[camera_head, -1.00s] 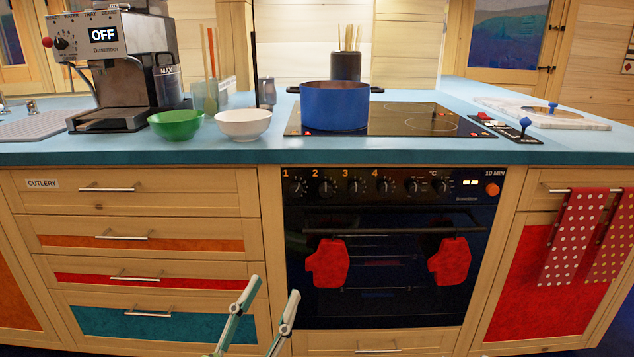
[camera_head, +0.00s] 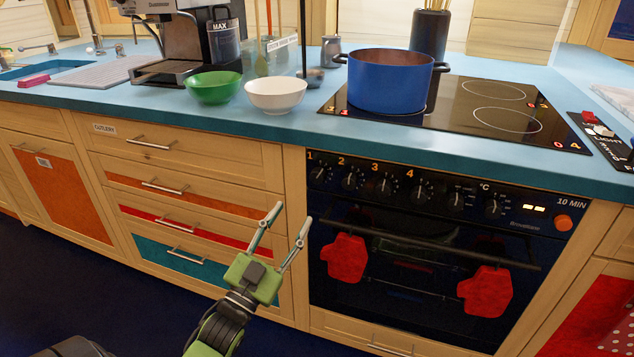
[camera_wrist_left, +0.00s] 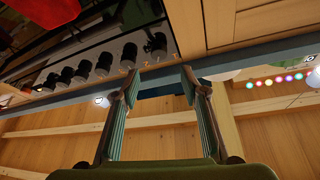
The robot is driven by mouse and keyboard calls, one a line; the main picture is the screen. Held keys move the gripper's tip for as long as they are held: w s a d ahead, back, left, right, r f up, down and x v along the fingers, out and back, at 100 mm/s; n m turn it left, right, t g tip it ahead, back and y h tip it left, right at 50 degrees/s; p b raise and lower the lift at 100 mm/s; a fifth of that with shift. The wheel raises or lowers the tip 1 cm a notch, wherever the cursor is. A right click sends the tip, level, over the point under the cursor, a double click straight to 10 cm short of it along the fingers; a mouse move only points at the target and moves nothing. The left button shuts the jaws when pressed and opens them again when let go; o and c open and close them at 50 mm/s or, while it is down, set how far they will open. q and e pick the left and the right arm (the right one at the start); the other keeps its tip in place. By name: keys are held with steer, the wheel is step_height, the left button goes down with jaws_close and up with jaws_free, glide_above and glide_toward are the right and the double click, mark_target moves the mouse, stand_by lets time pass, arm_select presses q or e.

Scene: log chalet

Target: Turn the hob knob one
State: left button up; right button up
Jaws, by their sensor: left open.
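Hob knob one (camera_head: 319,176) is a black round knob under the orange "1" at the left end of the black oven panel (camera_head: 400,190). In the left wrist view it is the rightmost of a row of black knobs (camera_wrist_left: 155,42). My left gripper (camera_head: 289,218), with pale green fingers, is open and empty, below and to the left of knob one and apart from it. In the left wrist view the gripper (camera_wrist_left: 160,82) has its fingers spread, with the knob beyond the fingertips. My right gripper is not in view.
A blue pot (camera_head: 388,84) stands on the hob above the panel. A black oven handle (camera_head: 430,243) runs below the knobs, with red mitts (camera_head: 345,258) hanging there. Wooden drawers (camera_head: 185,155) are to the left. Green (camera_head: 214,88) and white (camera_head: 276,96) bowls stand on the counter.

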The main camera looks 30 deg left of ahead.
mark_target(315, 180)
arm_select(q)
steer(key=x, duration=0.9)
steer(key=shift+w+b, duration=0.3)
steer(key=shift+b, duration=0.1)
steer(key=shift+w+r, duration=0.25)
steer(key=shift+w, duration=0.35)
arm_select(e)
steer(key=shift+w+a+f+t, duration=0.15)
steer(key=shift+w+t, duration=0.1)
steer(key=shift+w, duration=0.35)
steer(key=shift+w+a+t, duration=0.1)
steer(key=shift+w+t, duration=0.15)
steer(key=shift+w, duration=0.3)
arm_select(q)
steer(key=shift+c, duration=0.3)
steer(key=c, duration=1)
